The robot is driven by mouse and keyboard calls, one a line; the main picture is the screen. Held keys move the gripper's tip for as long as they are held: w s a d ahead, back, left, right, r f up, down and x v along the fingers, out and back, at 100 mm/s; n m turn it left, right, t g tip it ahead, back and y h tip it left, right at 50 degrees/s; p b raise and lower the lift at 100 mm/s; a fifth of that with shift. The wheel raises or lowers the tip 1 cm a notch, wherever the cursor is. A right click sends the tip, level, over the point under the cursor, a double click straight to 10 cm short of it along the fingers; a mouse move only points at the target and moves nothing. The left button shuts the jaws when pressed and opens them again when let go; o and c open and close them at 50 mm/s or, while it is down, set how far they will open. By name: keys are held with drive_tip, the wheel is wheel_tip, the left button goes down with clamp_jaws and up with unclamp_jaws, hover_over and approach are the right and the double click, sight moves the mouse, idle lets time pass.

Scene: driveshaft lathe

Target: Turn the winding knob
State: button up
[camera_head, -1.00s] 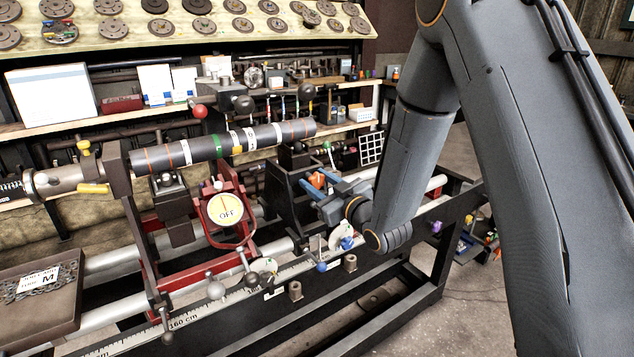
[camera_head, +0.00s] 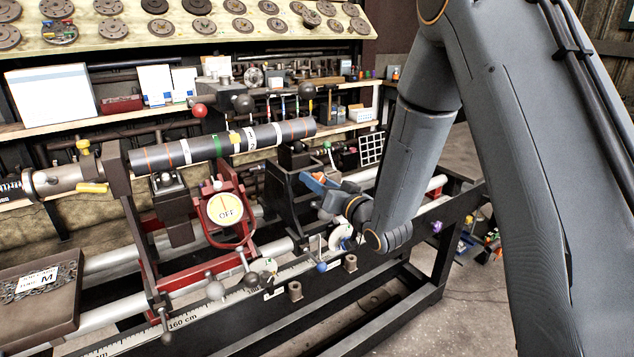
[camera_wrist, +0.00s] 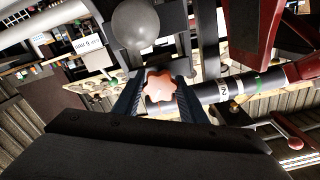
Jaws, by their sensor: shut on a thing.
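The winding knob (camera_head: 319,177) is a small orange-red piece on the dark stand at the right end of the lathe. In the wrist view the knob (camera_wrist: 160,86) is star-shaped and sits between my two dark fingers. My gripper (camera_head: 313,180) has blue fingers and is shut on the knob, with the wrist on its right side. The dark banded driveshaft (camera_head: 200,149) lies level to the left, above the bed, and also shows in the wrist view (camera_wrist: 215,93).
A round dial marked OFF (camera_head: 226,209) in a red frame stands left of my gripper. Small levers with ball ends (camera_head: 215,290) line the front rail. A grey ball (camera_wrist: 135,24) is close above the knob in the wrist view. A parts tray (camera_head: 38,285) sits at the left.

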drive_tip(key=m, duration=0.6)
drive_tip(key=shift+m+p, duration=0.3)
drive_tip(key=shift+m, duration=0.1)
idle(0.4)
drive_tip(key=o, duration=1.1)
drive_tip(key=shift+c, duration=0.2)
drive_tip(key=shift+d, duration=0.1)
drive_tip(key=b+v, duration=0.1)
drive_tip(key=v, duration=0.6)
drive_tip(key=shift+s+d+b, duration=0.2)
drive_tip(key=shift+s+b, duration=0.1)
drive_tip(key=shift+s, duration=0.05)
